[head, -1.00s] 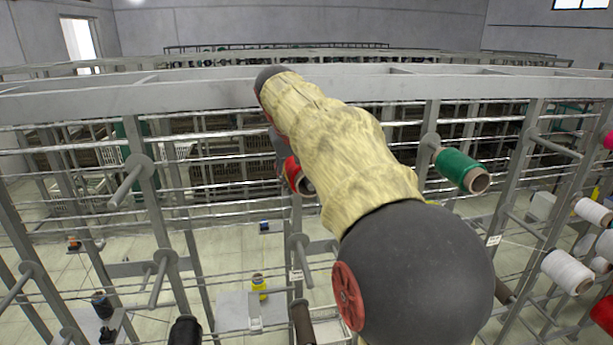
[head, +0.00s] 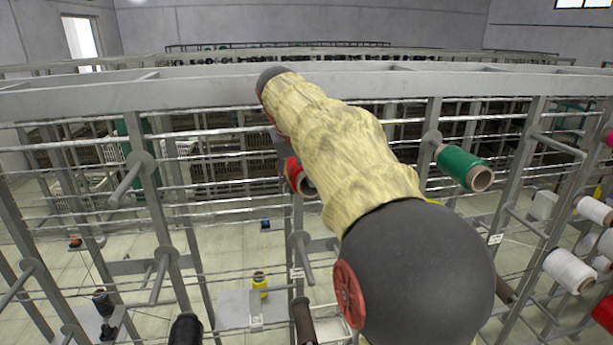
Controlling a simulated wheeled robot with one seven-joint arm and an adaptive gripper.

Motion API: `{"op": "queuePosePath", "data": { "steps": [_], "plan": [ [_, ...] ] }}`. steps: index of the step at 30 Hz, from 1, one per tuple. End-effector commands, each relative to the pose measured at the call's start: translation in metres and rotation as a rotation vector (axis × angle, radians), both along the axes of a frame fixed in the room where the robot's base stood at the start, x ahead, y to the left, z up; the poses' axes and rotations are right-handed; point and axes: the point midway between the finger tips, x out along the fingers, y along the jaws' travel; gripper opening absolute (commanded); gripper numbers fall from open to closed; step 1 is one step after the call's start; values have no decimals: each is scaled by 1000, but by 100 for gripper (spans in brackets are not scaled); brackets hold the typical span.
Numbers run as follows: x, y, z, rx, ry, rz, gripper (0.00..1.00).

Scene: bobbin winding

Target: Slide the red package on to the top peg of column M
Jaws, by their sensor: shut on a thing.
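The red package (head: 296,175) is a red-wound spool, its hollow dark end toward me. It sits at the upper end of the middle column (head: 297,215), partly hidden behind my arm. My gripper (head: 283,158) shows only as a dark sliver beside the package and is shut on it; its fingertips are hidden. The top peg of that column is hidden, so I cannot tell whether the package is around it or just in front. A lower bare peg (head: 304,256) shows on the same column.
A green package (head: 463,167) sits on the top peg of the column to the right. A bare top peg (head: 126,184) sticks out at the left. White packages (head: 569,271) crowd the right side. Thin horizontal rails and a thick top beam (head: 150,96) cross the rack.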

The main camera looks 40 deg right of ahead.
Motion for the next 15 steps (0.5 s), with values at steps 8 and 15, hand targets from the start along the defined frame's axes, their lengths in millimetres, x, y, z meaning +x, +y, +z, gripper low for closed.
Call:
{"op": "queuePosePath", "data": {
  "steps": [8, 15],
  "plan": [
    [0, 0, 1, -1, -2, 0, 32],
    [0, 0, 1, -1, -2, 1, 70]
  ]
}}
